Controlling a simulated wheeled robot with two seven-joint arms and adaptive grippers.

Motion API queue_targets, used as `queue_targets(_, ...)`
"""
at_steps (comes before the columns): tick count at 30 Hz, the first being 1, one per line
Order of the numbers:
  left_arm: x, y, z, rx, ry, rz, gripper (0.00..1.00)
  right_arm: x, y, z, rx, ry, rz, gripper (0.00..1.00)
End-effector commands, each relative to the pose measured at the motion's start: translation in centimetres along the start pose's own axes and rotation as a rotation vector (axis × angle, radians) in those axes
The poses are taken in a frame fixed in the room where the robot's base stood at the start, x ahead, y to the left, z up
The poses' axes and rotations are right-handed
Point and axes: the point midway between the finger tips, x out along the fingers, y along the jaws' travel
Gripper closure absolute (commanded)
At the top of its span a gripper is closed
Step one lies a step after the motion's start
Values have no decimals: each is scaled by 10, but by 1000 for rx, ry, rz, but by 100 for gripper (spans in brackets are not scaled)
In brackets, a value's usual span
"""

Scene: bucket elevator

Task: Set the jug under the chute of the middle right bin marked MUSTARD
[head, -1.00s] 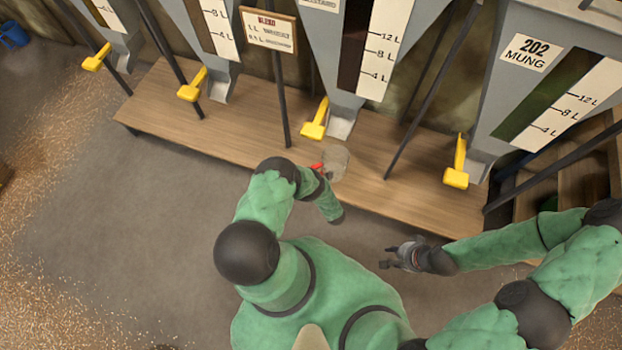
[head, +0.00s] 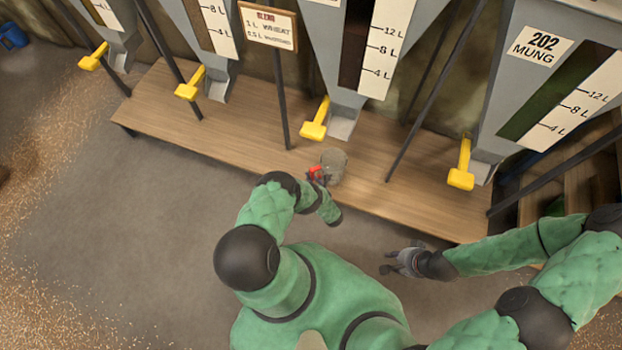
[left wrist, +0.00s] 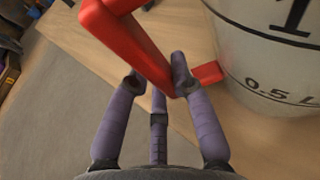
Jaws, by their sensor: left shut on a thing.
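The jug (head: 334,162) is a pale see-through vessel with a red handle (head: 315,174), in front of the chute (head: 342,123) of the bin beside the sign. My left gripper (head: 322,179) is shut on the red handle. The left wrist view shows the fingers (left wrist: 157,75) around the handle (left wrist: 140,45) and the jug wall (left wrist: 265,55) with a 0.5 L mark. Whether the jug touches the bench is unclear. That bin's name label is cut off at the top. My right gripper (head: 390,262) looks open and empty, off the bench's front edge.
The wooden bench (head: 250,140) runs under the chutes. Yellow levers (head: 314,122) jut out beside the chutes. Dark slanted posts (head: 432,95) rise from the bench. A bin marked 202 MUNG (head: 535,60) stands right. A BLEND sign (head: 268,25) hangs on a post.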

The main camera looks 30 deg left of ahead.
Motion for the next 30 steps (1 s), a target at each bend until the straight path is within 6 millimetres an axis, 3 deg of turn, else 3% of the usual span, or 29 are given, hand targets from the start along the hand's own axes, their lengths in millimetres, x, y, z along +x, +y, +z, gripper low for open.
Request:
queue_targets(1, 0, 0, -2, 0, 1, 0, 74, 0, 0, 0, 0, 0, 0, 70)
queue_targets(3, 0, 0, -1, 0, 1, 0, 55, 0, 0, 0, 0, 0, 0, 70)
queue_targets(17, 0, 0, 2, 0, 0, 0, 54, 0, 0, 0, 0, 0, 0, 70)
queue_targets(30, -82, -1, 4, 2, 2, -4, 54, -23, -8, 1, 0, 0, 0, 70)
